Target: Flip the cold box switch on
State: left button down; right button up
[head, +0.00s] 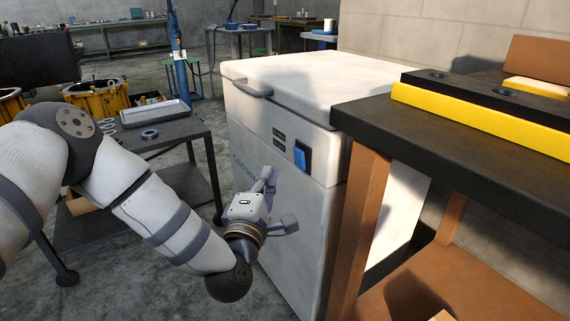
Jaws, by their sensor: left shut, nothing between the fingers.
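The cold box (300,85) is a white chest with a closed lid and a grey handle, in the middle of the head view. Its switch (300,158) is a blue rocker on a dark plate at the upper right of the front face. I cannot tell which way the rocker is set. My left gripper (277,200) is shut and empty in front of the box's front face, below and a little left of the switch. It appears apart from the switch, and it hides part of the lettering on the box. My right gripper is not in view.
A dark-topped workbench (445,125) with wooden legs stands close on the right, bearing a yellow-and-black piece (480,115). A dark cart (165,135) with a tray and a ring stands left of the box. Open floor lies in front of the box.

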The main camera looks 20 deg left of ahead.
aim_at(300, 158)
pick_arm(q)
jog(key=w+d+r, duration=0.1)
jog(key=w+d, duration=0.1)
jog(key=w, duration=0.3)
jog(key=shift+w+b, duration=0.25)
jog(key=shift+b, duration=0.15)
jog(key=shift+d, duration=0.1)
